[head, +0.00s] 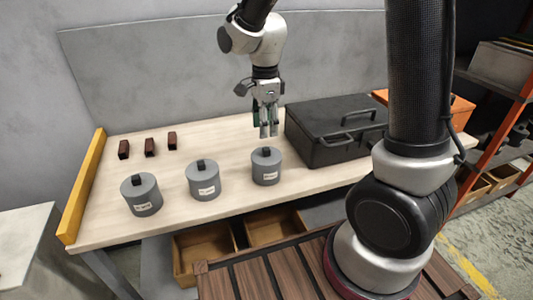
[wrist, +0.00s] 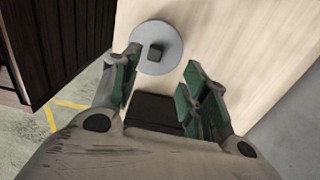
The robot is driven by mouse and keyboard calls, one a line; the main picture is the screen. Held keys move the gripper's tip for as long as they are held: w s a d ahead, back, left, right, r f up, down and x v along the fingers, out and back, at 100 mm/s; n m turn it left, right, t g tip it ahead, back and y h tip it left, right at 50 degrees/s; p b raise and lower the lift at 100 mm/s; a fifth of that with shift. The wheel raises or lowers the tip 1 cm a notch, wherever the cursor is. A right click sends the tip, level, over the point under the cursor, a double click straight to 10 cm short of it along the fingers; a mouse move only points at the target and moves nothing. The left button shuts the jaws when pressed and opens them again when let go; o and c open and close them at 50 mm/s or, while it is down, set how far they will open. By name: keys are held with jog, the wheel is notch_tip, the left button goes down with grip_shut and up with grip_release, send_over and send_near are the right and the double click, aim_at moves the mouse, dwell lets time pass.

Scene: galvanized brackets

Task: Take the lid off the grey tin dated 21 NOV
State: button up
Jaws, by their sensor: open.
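Three round grey tins with dark knobs on their lids stand in a row on the pale table: a left tin (head: 142,195), a middle tin (head: 203,180) and a right tin (head: 266,167). Each has a white label, but the dates are too small to read, so I cannot tell which is 21 NOV. All three lids are on. My gripper (head: 268,132) is open and empty above the right tin. In the wrist view, a grey lid with its dark knob (wrist: 156,52) shows beyond my gripper (wrist: 160,75), not between the fingers.
A black case (head: 335,130) stands right of the right tin, close to my gripper. Several small dark red-brown pieces (head: 149,147) stand at the back left. A yellow rail (head: 84,187) edges the table's left end. Table space left of the tins is clear.

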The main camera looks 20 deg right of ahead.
aim_at(267, 149)
jog(key=f, duration=0.7)
jog(key=shift+s+d+f, duration=0.1)
jog(key=shift+s+f, duration=0.25)
jog(key=shift+s, duration=0.05)
grip_shut()
